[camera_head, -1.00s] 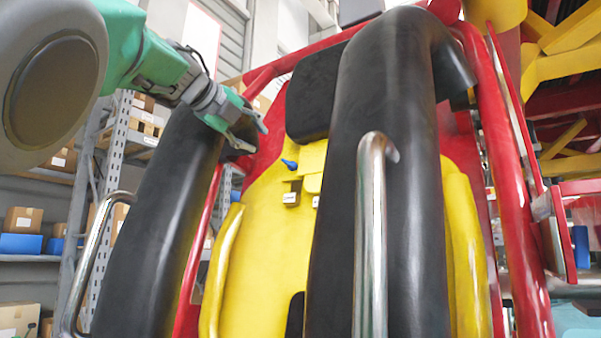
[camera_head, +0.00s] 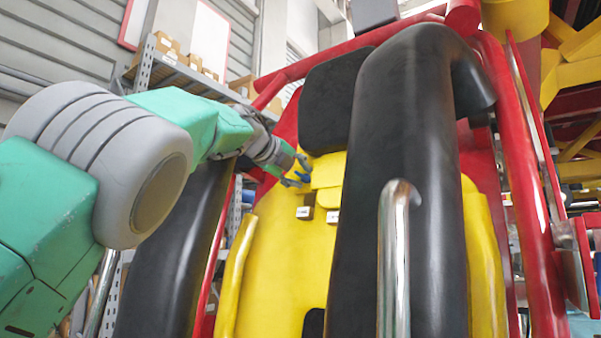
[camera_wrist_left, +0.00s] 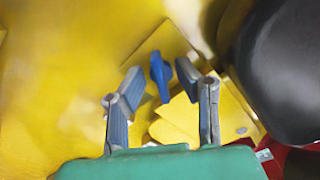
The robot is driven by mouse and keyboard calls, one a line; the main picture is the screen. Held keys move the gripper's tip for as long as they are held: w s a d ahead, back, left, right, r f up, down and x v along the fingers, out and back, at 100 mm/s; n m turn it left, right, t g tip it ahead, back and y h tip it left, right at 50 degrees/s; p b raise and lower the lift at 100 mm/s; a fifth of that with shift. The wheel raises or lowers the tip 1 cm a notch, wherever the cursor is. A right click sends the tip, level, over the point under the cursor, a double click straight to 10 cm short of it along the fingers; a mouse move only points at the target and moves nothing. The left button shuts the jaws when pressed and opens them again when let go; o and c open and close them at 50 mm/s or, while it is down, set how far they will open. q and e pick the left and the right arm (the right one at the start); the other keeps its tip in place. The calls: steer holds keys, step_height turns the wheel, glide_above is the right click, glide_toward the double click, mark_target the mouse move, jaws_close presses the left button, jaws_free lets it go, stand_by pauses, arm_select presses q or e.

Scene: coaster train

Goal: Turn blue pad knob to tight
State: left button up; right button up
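The blue knob (camera_wrist_left: 160,75) sits on the yellow seat back, below the black headrest pad. In the left wrist view it stands between and just beyond the fingertips of my left gripper (camera_wrist_left: 168,82). The fingers are apart, one on each side, and do not clearly touch it. In the head view my left gripper (camera_head: 301,172) reaches in from the left, and the knob (camera_head: 305,178) shows small and partly hidden at its fingertips. Two small labelled blocks (camera_head: 304,213) sit on the yellow pad (camera_head: 285,260) below the knob. My right gripper is not in view.
Thick black padded restraints (camera_head: 410,180) stand in front of the seat, the right one with a metal handle (camera_head: 393,255). The black headrest (camera_head: 335,100) is close above my left gripper. Red frame tubes (camera_head: 520,170) flank the seat. Shelves (camera_head: 170,70) with boxes stand behind.

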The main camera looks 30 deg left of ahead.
arm_select(q)
steer(key=shift+w+d+f, duration=0.1)
steer(key=shift+w+f, duration=0.05)
steer(key=shift+w, duration=0.15)
jaws_close()
